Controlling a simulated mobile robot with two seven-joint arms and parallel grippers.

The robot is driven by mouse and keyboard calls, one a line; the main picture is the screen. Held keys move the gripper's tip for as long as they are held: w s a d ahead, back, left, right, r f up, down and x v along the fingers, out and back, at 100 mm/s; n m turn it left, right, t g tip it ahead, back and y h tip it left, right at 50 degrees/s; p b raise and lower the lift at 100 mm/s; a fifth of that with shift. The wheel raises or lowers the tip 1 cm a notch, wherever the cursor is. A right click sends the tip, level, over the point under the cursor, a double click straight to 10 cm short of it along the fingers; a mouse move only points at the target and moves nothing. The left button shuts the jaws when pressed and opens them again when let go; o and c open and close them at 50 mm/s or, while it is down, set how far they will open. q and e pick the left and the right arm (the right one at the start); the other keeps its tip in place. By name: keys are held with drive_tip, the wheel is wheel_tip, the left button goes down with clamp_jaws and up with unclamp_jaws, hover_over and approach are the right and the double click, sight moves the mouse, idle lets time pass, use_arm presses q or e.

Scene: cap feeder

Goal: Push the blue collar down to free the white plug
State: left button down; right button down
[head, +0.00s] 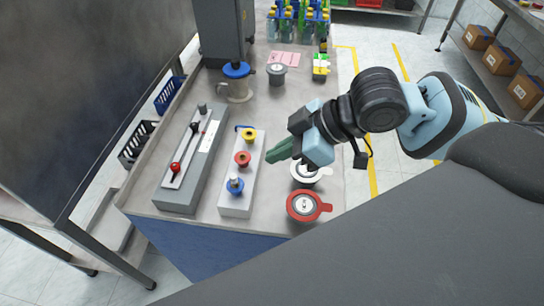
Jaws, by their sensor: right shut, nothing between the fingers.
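The blue collar (235,187) sits on the near end of a white block (238,208) on the bench. A pale plug (234,178) stands up through it; whether the collar is raised or pressed is too small to tell. Red (242,158) and yellow (249,134) collars are farther back on the same block. My right gripper (270,156) has green fingers, shut and empty. In the picture its tips are right of the white block and above and right of the blue collar, apart from it. My left gripper is out of view.
A grey unit with a red-knobbed lever (176,168) stands left of the block. A red-rimmed round pot (305,206) and a white-rimmed one (306,174) are to the right. A blue-lidded jug (236,84) and a grey canister (277,74) stand behind.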

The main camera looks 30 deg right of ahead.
drive_tip(key=x, duration=0.8)
wheel_tip(320, 180, down, 3)
drive_tip(key=shift+w+a+r+b, duration=0.15)
drive_tip(key=shift+r+b, duration=0.1)
drive_tip(key=shift+b, duration=0.05)
drive_tip(key=shift+f, duration=0.9)
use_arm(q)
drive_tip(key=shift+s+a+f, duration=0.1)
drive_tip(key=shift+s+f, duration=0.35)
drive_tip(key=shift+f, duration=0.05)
